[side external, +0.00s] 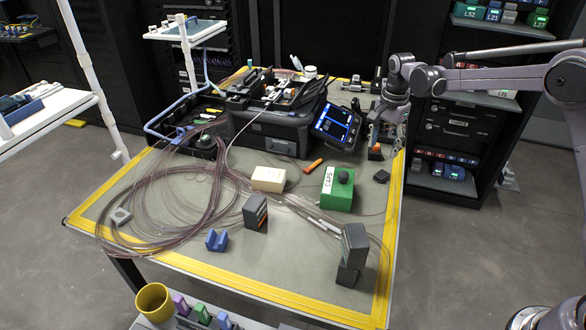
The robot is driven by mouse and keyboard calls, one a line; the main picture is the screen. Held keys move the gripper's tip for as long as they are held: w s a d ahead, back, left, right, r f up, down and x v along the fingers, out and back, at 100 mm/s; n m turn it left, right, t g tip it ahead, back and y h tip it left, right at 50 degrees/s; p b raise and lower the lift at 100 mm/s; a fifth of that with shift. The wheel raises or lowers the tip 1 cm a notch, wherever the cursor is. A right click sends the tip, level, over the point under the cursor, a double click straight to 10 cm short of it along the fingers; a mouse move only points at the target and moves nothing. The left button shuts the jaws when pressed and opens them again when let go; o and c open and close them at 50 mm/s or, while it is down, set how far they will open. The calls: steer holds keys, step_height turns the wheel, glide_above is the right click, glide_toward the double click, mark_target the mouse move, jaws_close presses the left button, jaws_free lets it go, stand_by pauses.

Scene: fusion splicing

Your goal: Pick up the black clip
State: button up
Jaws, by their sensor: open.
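A small black piece (382,176), which looks like the black clip, lies flat on the grey table right of the green CAPS box. It is too small to make out its shape. My gripper (383,137) hangs over the right side of the table, behind and above this piece and apart from it. Its fingers point down and are open, with nothing visible held. A black and orange item (375,152) stands just below the fingers; I cannot tell whether they touch it.
The green CAPS box (338,190) with a black knob and a cream box (268,179) stand mid-table. The black splicer (270,128) and its screen (336,124) are behind. Looped fibre cables (165,205) cover the left. Dark blocks (355,246) stand at the front right.

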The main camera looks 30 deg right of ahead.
glide_above(378, 177)
steer(key=f, duration=0.6)
steer(key=shift+a+f, duration=0.1)
steer(key=shift+a, duration=0.2)
steer(key=shift+d+f, duration=0.2)
steer(key=shift+f, duration=1.1)
steer(key=shift+d+f, duration=0.15)
steer(key=shift+f, duration=1.1)
steer(key=c, duration=0.9)
